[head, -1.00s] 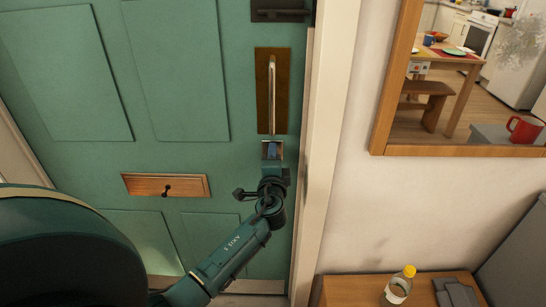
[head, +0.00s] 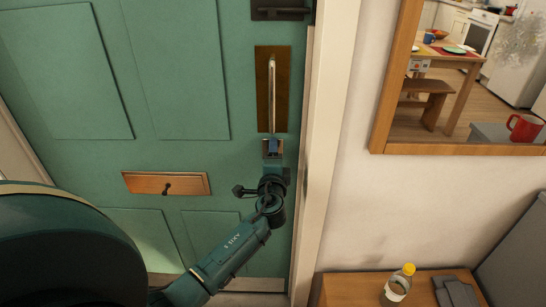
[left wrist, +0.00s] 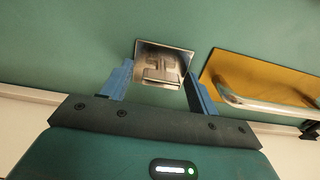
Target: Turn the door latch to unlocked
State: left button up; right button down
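The green door (head: 180,60) carries a small square metal latch plate (head: 280,154) below the long handle on its brass plate (head: 264,90). In the left wrist view the latch (left wrist: 165,64) has a raised grey turn piece in its middle. My left gripper (head: 272,147) is at the latch, and its blue finger hides part of it in the head view. In the left wrist view my left gripper (left wrist: 158,70) is open, one blue finger on each side of the latch plate, with nothing between them visibly gripped. I cannot tell whether they touch the door. My right gripper is not in view.
A brass letter plate (head: 166,183) is on the door, left of my wrist. A dark lock (head: 280,10) sits above the handle. The white door frame (head: 323,150) is close on the right. A wooden cabinet (head: 345,290) with a yellow-capped bottle (head: 397,287) stands lower right.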

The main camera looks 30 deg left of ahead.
pick_arm(q)
jog(key=b+v, duration=0.1)
jog(key=v, duration=1.2)
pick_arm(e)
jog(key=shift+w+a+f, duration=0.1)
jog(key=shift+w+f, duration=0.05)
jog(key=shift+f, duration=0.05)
pick_arm(q)
jog(key=shift+s, duration=0.1)
jog(key=s+d+f+n+g+h+p, duration=0.2)
jog(key=s+d+f+n+h+p, duration=0.1)
jog(key=s+d+h, duration=0.3)
jog(key=s+d+f+n+g+h+p, duration=0.2)
jog(key=s+d+f+n+h+p, duration=0.2)
jog(key=s, duration=0.7)
jog(key=d+f+n+h, duration=0.1)
jog(key=d+f+h, duration=0.1)
jog(key=d+h, duration=0.1)
jog(key=shift+d+f+n+g, duration=0.3)
jog(key=shift+d+n, duration=0.1)
jog(key=shift+d, duration=0.25)
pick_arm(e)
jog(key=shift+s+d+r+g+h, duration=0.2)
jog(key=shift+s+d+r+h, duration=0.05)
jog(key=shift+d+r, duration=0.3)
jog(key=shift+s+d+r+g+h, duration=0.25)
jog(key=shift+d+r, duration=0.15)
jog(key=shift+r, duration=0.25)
pick_arm(q)
jog(key=shift+s, duration=0.1)
